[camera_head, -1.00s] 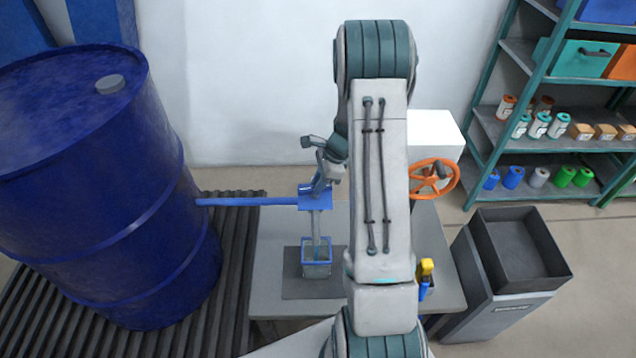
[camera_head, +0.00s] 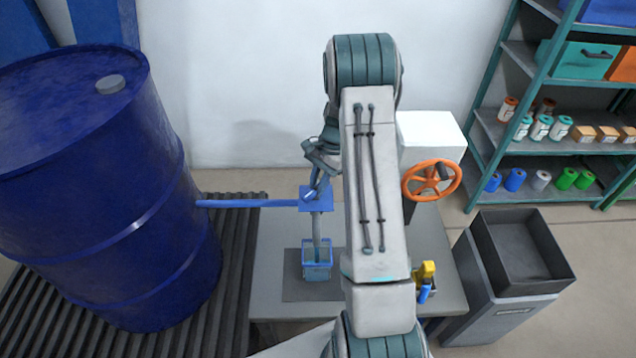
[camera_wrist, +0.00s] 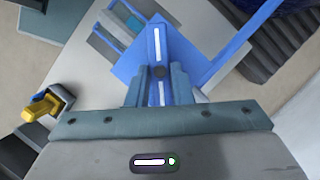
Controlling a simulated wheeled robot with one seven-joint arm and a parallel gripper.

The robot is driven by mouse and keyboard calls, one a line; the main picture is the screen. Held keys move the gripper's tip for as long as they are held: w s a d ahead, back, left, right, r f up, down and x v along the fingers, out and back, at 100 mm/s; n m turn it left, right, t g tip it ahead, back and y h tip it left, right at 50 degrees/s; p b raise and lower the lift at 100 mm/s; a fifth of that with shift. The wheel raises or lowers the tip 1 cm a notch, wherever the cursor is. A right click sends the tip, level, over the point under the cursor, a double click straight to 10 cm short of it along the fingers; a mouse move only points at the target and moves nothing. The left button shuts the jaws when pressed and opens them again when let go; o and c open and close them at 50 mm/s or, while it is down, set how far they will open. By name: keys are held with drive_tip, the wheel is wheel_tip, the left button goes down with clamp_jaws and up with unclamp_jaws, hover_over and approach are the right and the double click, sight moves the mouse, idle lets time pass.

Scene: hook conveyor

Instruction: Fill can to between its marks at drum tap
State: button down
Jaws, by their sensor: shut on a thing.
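The blue drum (camera_head: 100,190) stands at the left, with a blue pipe (camera_head: 250,203) running right to a blue tap (camera_head: 316,203). My gripper (camera_head: 319,182) is at the top of the tap; in the wrist view its fingers (camera_wrist: 160,88) are shut on the blue tap handle (camera_wrist: 157,50). A clear, blue-rimmed can (camera_head: 317,270) stands upright beneath the tap, with bluish liquid inside. A pale column reaches from the tap into the can; I cannot tell spout from stream. The can (camera_wrist: 112,35) is partly hidden in the wrist view. Its marks are too small to read.
The can stands on a dark mat (camera_head: 295,291) on a grey table (camera_head: 265,270). An orange handwheel (camera_head: 431,181), a yellow-and-blue item (camera_head: 427,272) and a dark bin (camera_head: 520,250) are to the right. A loaded shelf (camera_head: 560,130) stands behind the bin.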

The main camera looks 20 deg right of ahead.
drive_tip(key=shift+w+r, duration=0.1)
idle(0.3)
drive_tip(key=c, duration=1.3)
unclamp_jaws()
drive_tip(key=v, duration=1.3)
drive_tip(key=shift+d+r+b, duration=0.1)
drive_tip(key=shift+r+b, duration=0.2)
drive_tip(key=shift+r, duration=0.05)
